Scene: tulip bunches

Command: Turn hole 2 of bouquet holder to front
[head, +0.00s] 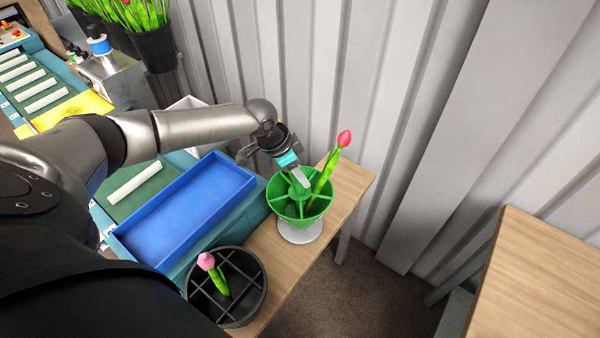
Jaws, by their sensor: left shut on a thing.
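The green bouquet holder (287,208) stands on a pale round base on a narrow wooden table. It is a cone with several compartments split by ribs. A red tulip (344,139) with a green stem stands tilted in a compartment at its far right side. My left gripper (299,180) reaches in from the left and is shut on a part of the holder at its middle; the exact grip spot is partly hidden by the fingers. I cannot make out any hole numbers. My right gripper is not in view.
A black divided pot (259,302) with a pink tulip (206,261) stands at the table's near end. A blue tray (185,215) lies left of the holder. A corrugated wall (300,60) stands behind. Another wooden table (535,275) is at the right, with a floor gap between.

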